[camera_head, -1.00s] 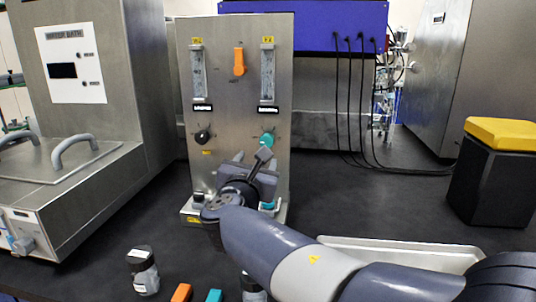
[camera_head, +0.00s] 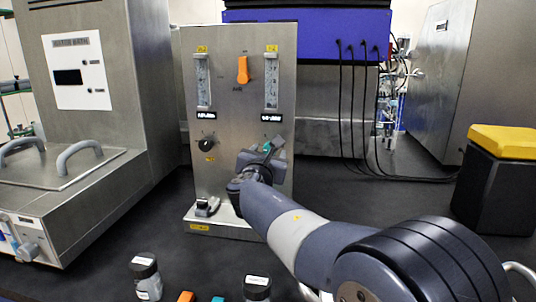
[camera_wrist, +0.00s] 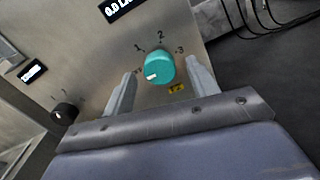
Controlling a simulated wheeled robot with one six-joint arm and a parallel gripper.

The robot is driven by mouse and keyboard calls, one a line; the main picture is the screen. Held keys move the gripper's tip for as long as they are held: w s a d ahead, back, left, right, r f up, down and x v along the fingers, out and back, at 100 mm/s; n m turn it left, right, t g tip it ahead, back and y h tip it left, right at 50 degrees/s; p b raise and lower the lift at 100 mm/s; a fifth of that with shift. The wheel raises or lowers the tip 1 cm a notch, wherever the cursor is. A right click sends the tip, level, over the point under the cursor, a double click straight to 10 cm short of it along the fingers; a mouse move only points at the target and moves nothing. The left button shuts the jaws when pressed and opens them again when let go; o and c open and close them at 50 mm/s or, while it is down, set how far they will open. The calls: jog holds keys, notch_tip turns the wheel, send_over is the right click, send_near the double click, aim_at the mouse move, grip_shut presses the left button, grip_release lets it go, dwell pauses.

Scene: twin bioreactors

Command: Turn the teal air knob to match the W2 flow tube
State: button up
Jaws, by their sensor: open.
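The teal knob (camera_wrist: 160,68) sits on the steel panel (camera_wrist: 175,22), with marks 1, 2 and 3 around it. Its white pointer mark faces lower left in the wrist view. My gripper (camera_wrist: 160,73) is open, with one finger on each side of the knob and apparent gaps to both. In the head view my gripper (camera_head: 262,156) covers part of the teal knob (camera_head: 278,143). The left flow tube (camera_head: 203,80) and right flow tube (camera_head: 271,80) stand above, each with a yellow label too small to read.
A black knob (camera_head: 206,144) is on the panel's left and an orange lever (camera_head: 243,70) sits between the tubes. A water bath (camera_head: 60,185) stands at left. Capped bottles (camera_head: 146,278) are in front. A black box with yellow top (camera_head: 500,142) is at right.

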jog(key=c, duration=1)
jog(key=shift+f+m+b, duration=0.15)
jog(key=shift+m+b, duration=0.25)
jog(key=shift+b, duration=0.1)
jog(key=shift+m+b, duration=9.1)
jog(key=shift+m, duration=2.4)
